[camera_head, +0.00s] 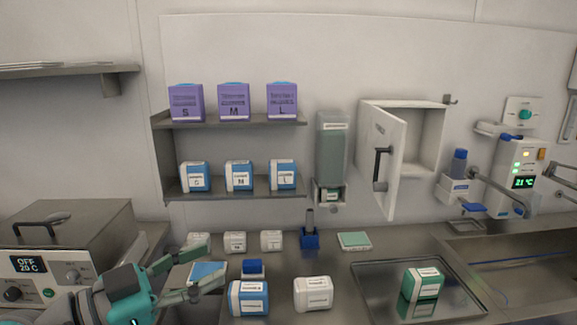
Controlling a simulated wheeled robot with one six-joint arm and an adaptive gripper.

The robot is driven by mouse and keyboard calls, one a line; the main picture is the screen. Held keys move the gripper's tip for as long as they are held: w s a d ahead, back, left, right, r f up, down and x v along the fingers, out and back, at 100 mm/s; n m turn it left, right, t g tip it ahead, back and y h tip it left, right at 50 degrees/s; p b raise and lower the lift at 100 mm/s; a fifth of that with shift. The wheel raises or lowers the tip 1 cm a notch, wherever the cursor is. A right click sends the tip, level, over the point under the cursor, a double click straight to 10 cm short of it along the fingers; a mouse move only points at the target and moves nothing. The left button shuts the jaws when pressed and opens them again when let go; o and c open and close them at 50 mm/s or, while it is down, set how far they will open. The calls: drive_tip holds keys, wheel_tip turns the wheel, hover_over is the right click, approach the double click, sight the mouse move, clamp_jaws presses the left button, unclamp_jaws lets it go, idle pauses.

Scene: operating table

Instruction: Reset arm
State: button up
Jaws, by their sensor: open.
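My gripper (200,268) reaches in from the lower left, its two grey and teal fingers spread apart. It is open and empty, above the left part of the counter. My teal wrist (128,290) is at the bottom left. The rest of my arm is mostly out of the picture.
A blue-white box (248,298) and a white box (313,294) stand right of my gripper. A metal tray (375,285) holds a green-white box (422,283). A wall cabinet's door (378,165) stands open. A grey heater unit (70,245) is at left.

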drive_tip(key=w+d+f+n+t+y, duration=0.1)
drive_tip(key=w+d+f+n+y, duration=0.15)
drive_tip(key=f, duration=0.45)
drive_tip(key=w+d+f+n+t+y, duration=0.1)
drive_tip(key=w+d+f+n+t, duration=0.1)
drive_tip(key=d+f+n, duration=0.35)
drive_tip(key=w+d+f+n+t+y, duration=0.1)
drive_tip(key=w+d+f+n+y, duration=0.15)
drive_tip(key=f, duration=0.65)
drive_tip(key=s+d+f+n+y, duration=0.3)
drive_tip(key=s+d+f, duration=0.15)
drive_tip(key=f, duration=0.45)
drive_tip(key=s+d+f+n+y, duration=0.25)
drive_tip(key=d+f, duration=0.35)
drive_tip(key=f, duration=0.3)
drive_tip(key=s+d+f+n+g+y, duration=0.1)
drive_tip(key=s+d+f+y, duration=0.15)
drive_tip(key=s, duration=0.65)
drive_tip(key=s+d+f+g+y, duration=0.1)
drive_tip(key=s+d+f, duration=0.25)
drive_tip(key=s, duration=0.55)
drive_tip(key=s+d+r+m, duration=0.2)
drive_tip(key=s+r, duration=0.3)
drive_tip(key=s, duration=0.3)
drive_tip(key=s+d+r+m+t+h, duration=0.1)
drive_tip(key=s+d+r+m, duration=0.1)
drive_tip(key=s+r, duration=0.4)
drive_tip(key=s, duration=0.3)
drive_tip(key=shift+s+d, duration=0.25)
